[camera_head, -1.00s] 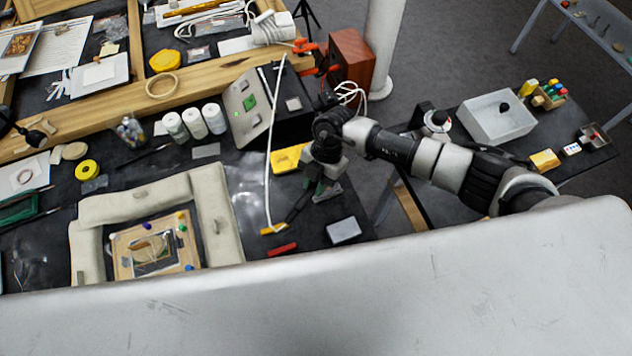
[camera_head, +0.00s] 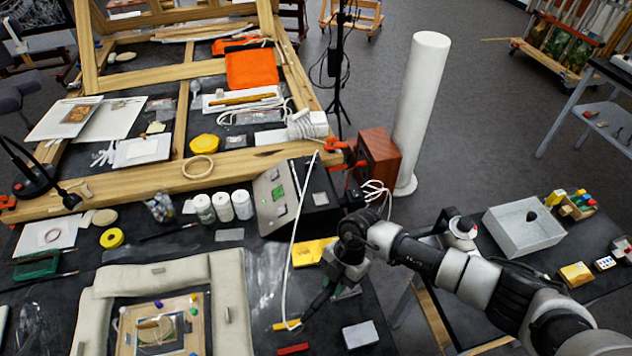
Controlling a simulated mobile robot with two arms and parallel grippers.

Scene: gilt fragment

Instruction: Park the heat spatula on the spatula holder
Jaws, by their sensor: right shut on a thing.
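My right gripper (camera_head: 303,319) reaches down over the dark bench from the right, its dark fingers low near the bench top. It is shut on what looks like the heat spatula (camera_head: 284,326), a small yellow-orange piece with a white cable rising from it toward the grey control box (camera_head: 280,199). Whether the spatula touches the bench is too small to tell. I cannot pick out the spatula holder for certain; a small grey metal piece (camera_head: 346,292) sits just right of the gripper, partly hidden by it. My left gripper is out of view.
A red bar (camera_head: 292,349) and a grey block (camera_head: 360,335) lie near the gripper. A yellow item (camera_head: 313,252) lies behind it. A padded frame (camera_head: 233,300) stands to the left, with white jars (camera_head: 223,206) behind. The loose cable crosses the bench.

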